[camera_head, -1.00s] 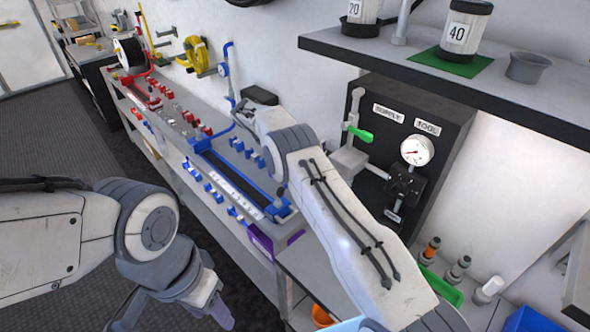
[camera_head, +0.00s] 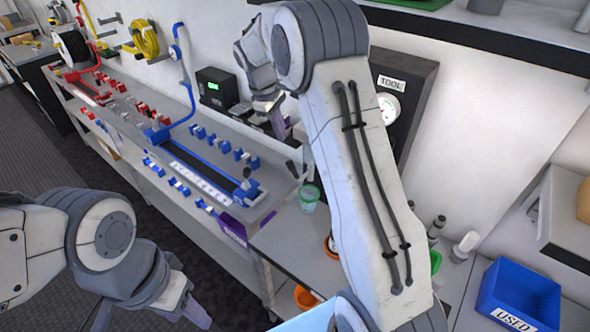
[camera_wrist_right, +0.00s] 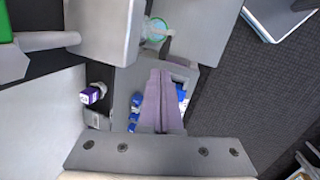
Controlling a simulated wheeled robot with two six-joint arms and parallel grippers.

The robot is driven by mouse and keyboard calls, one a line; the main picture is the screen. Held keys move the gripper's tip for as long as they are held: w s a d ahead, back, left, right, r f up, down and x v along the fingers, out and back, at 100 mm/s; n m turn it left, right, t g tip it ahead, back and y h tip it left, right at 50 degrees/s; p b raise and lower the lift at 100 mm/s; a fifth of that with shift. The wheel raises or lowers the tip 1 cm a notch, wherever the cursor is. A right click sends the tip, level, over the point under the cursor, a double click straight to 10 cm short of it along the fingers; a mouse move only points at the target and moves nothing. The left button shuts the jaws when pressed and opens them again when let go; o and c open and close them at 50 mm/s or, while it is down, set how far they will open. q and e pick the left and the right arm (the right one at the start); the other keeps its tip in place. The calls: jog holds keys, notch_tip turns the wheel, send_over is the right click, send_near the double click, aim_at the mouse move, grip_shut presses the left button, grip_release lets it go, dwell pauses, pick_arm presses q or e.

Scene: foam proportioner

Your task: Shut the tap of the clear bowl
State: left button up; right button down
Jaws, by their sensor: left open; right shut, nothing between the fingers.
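A small clear container with a greenish rim (camera_head: 309,197), possibly the clear bowl, is on the bench just left of my right forearm. A round clear thing with a teal rim also shows at the top of the right wrist view (camera_wrist_right: 155,30). I cannot make out its tap. My right gripper (camera_head: 277,118) is shut and empty, above the bench's back part, up and left of the container. Its closed purple fingers fill the middle of the wrist view (camera_wrist_right: 163,105). My left gripper (camera_head: 150,314) is open and empty at the lower left, away from the container.
A black panel marked TOOL with a gauge (camera_head: 389,108) stands partly behind my right arm. A blue-fitted rail (camera_head: 205,170) runs along the bench at left. A black box with a green display (camera_head: 213,88) stands behind it. A blue USED bin (camera_head: 520,295) is at lower right.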

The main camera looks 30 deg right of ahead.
aim_at(295, 167)
jog(key=s+d+r+m+t+y+b, duration=0.1)
jog(key=s+d+m+t+b, duration=0.1)
jog(key=s+m, duration=0.5)
jog(key=s+d+r+m+t+b, duration=0.1)
jog(key=s+m+t+b, duration=0.2)
jog(key=m, duration=0.8)
jog(key=shift+m, duration=0.4)
jog(key=p+x, duration=0.1)
jog(key=x, duration=0.3)
jog(key=a+p+x, duration=0.1)
jog(key=x, duration=0.4)
jog(key=w+a+p+x, duration=0.1)
jog(key=x, duration=0.3)
jog(key=shift+f, duration=0.15)
